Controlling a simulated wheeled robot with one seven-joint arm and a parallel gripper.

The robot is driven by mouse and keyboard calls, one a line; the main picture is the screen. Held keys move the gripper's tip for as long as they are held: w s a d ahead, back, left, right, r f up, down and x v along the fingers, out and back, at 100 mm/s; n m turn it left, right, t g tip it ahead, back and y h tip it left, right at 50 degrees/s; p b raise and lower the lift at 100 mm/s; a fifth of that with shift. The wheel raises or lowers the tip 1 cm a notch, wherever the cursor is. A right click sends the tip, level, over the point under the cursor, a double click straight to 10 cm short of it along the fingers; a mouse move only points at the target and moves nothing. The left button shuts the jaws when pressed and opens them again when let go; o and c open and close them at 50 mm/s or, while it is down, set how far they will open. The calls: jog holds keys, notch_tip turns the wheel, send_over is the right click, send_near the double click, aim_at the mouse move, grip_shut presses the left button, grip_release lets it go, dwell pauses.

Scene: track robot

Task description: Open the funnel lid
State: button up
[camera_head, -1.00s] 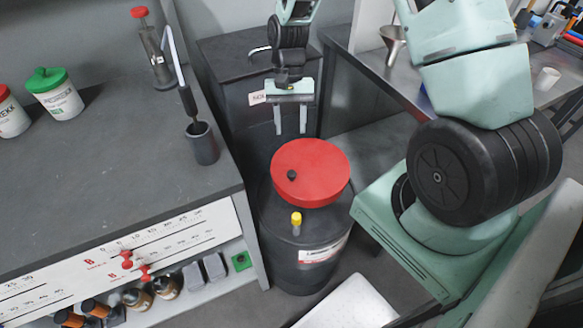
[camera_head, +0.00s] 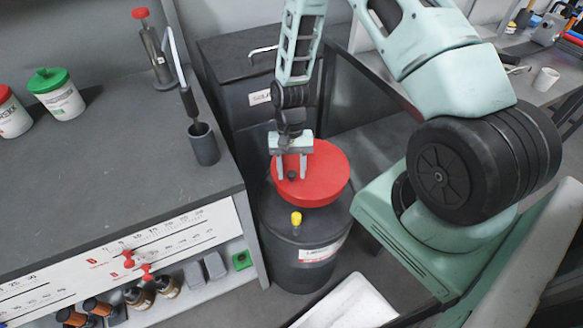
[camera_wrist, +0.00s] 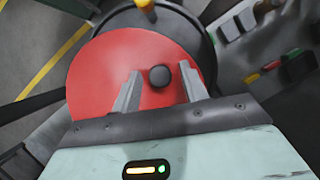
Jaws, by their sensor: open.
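The funnel lid (camera_head: 322,176) is a round red disc lying on top of a black drum (camera_head: 300,258) in the head view. A small black knob (camera_head: 292,175) stands near the lid's left edge. My gripper (camera_head: 291,178) is open, pointing down over the lid, with its fingers on either side of the knob in the picture. I cannot tell whether the fingers touch the lid.
A yellow-capped fitting (camera_head: 296,218) stands on the drum's front top. A grey workbench (camera_head: 110,190) with a dark cup (camera_head: 203,144) is close on the left. A dark cabinet (camera_head: 235,75) stands behind. A metal table (camera_head: 520,88) is at the right back.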

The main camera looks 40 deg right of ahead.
aim_at(310, 170)
grip_shut()
jog(key=shift+r, duration=0.15)
jog(key=shift+d+r+y+p, duration=0.2)
jog(key=shift+r+y+p, duration=0.1)
jog(key=shift+r+p, duration=0.15)
jog(key=s+d+r+n+t+y+p, duration=0.1)
jog(key=s+d+r+n+y+p, duration=0.1)
jog(key=d+r+y, duration=1)
jog(key=shift+s+d+r+n+y+p, duration=0.4)
jog(key=shift+s+d+r+n, duration=0.25)
jog(key=shift+d, duration=1.5)
jog(key=shift+f, duration=0.1)
